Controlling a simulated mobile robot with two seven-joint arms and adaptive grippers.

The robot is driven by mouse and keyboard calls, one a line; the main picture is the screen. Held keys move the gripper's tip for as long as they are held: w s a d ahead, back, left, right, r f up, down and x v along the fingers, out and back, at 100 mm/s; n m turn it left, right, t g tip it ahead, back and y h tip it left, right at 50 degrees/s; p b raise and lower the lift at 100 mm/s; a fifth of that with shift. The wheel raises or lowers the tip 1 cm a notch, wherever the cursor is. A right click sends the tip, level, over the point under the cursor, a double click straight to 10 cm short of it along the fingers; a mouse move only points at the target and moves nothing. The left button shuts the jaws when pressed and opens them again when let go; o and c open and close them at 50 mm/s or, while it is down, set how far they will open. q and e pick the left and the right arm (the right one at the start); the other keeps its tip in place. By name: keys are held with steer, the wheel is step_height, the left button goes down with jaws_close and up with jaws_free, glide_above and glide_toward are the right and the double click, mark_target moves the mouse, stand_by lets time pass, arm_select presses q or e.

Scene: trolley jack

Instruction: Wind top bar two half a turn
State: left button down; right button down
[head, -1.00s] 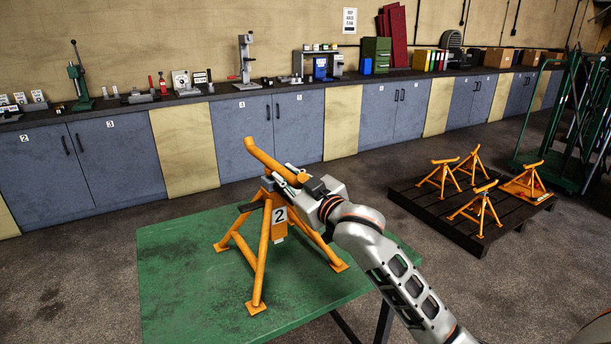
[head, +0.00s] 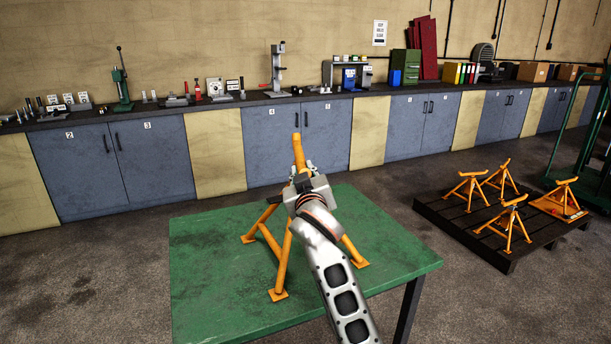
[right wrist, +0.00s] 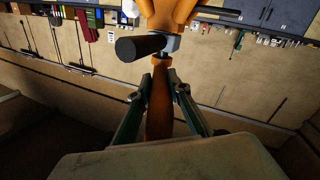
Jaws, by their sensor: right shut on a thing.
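The orange stand (head: 283,264) stands on a green table, its legs splayed. The number 2 plate seen on it earlier is hidden behind my right arm. Its orange top bar (head: 299,150) shows one end, pointing up and away from me; the rest is hidden. My right gripper (head: 303,174) is shut on the bar above the stand. In the right wrist view the bar (right wrist: 161,95) runs between the two fingers (right wrist: 159,98) toward an orange hub with a grey nut and a dark round-ended rod (right wrist: 140,47). My left gripper is not in view.
The green table (head: 215,300) is otherwise bare around the stand. A dark pallet (head: 455,225) with several orange stands is on the floor at right, near a green trolley (head: 585,140). A tool-covered bench over blue cabinets (head: 85,165) lines the wall.

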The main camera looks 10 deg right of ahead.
steer(key=shift+r, duration=0.3)
steer(key=c, duration=1.9)
jaws_free()
steer(key=shift+f, duration=0.15)
